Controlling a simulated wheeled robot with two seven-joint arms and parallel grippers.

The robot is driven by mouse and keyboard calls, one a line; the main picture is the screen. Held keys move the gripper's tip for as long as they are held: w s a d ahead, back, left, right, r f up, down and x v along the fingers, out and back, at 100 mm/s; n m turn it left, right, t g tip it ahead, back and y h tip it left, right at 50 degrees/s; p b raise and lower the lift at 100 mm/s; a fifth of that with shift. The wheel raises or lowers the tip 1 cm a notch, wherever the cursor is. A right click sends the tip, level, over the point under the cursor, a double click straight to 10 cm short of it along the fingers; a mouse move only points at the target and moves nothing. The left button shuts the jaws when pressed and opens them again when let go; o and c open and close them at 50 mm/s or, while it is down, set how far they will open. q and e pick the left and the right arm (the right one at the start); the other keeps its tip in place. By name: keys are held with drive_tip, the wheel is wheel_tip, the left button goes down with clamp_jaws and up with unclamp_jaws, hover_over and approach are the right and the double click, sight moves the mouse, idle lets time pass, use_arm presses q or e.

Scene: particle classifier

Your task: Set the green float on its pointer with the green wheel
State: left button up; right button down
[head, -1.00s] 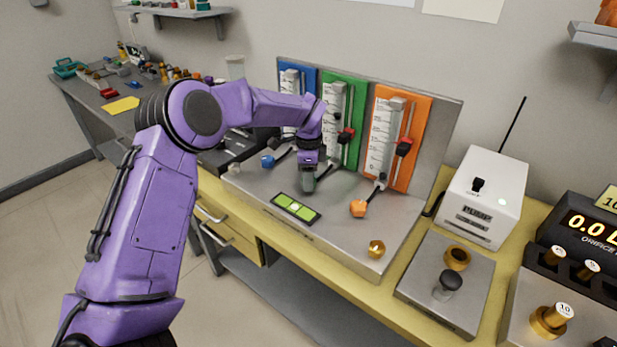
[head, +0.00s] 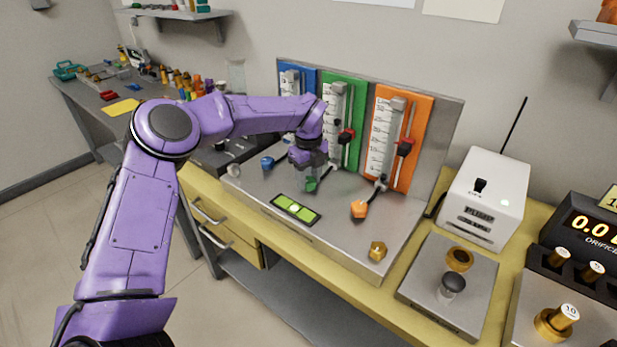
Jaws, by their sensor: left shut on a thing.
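The green panel (head: 353,92) stands between the blue and orange panels, with a white scale tube (head: 334,103) and a red pointer (head: 346,135) on its rod. The float inside is too small to make out. The green wheel (head: 311,185) sits on the metal base in front of the green panel. My left gripper (head: 308,166) reaches down from above and is shut on the green wheel; its fingers hide the upper part of the wheel. My right gripper is not in view.
The blue wheel (head: 267,163) is left of my left gripper, and the orange wheel (head: 358,208) is to its right. A green bubble level (head: 296,208) lies in front. A brass knob (head: 377,251) and a white box with an antenna (head: 484,198) are farther right.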

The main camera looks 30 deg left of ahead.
sight(308, 180)
use_arm(q)
drive_tip(key=shift+r+m, duration=0.1)
drive_tip(key=shift+m, duration=1.5)
drive_tip(key=o, duration=1)
drive_tip(key=shift+o, duration=0.2)
wheel_tip(308, 180, up, 10)
drive_tip(key=shift+r, duration=0.2)
drive_tip(key=shift+r, duration=0.1)
